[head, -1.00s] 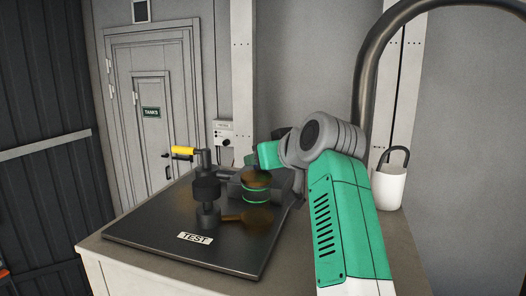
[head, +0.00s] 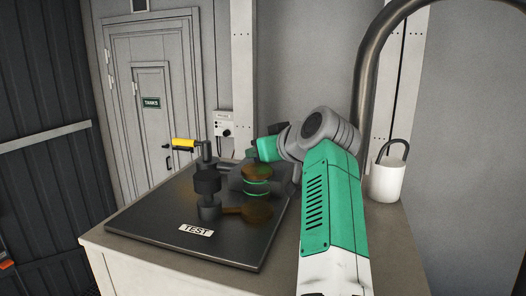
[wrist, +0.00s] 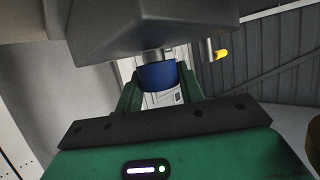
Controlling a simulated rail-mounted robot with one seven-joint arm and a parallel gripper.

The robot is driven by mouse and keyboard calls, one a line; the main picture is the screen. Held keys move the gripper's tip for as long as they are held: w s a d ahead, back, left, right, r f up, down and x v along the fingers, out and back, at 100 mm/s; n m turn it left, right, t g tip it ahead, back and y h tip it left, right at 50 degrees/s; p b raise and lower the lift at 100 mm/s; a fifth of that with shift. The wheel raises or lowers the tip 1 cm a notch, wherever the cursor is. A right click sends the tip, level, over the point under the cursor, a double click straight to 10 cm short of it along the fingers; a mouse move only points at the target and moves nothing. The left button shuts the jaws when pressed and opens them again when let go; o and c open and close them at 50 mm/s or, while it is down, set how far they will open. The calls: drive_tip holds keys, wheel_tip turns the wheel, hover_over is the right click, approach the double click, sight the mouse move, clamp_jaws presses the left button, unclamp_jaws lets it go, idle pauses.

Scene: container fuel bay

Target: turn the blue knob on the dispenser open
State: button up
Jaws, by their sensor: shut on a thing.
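The blue knob (wrist: 158,76) shows in the wrist view between the two green fingers of my gripper (wrist: 158,88), which are closed on its sides. A short metal stem joins the knob to a grey body above it, which looks like the dispenser (wrist: 150,30). In the head view my gripper's green housing (head: 268,149) is beyond the black board, partly behind my arm. The fingertips and the blue knob are hidden there. How far the knob is turned cannot be told.
A black board marked TEST (head: 195,231) lies on the counter, carrying dark fittings and a yellow handle (head: 183,144). A white canister (head: 387,180) stands right of my arm. A thick curved pipe (head: 372,80) rises close beside it. A small wall box (head: 223,124) is behind.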

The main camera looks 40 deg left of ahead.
idle(0.3)
drive_tip(key=o, duration=1)
drive_tip(key=b+v, duration=0.3)
drive_tip(key=v, duration=0.3)
drive_tip(key=shift+d, duration=0.3)
drive_tip(key=shift+s+d+r, duration=0.1)
drive_tip(key=shift+d+r, duration=0.2)
drive_tip(key=shift+d, duration=0.15)
drive_tip(key=shift+g, duration=0.3)
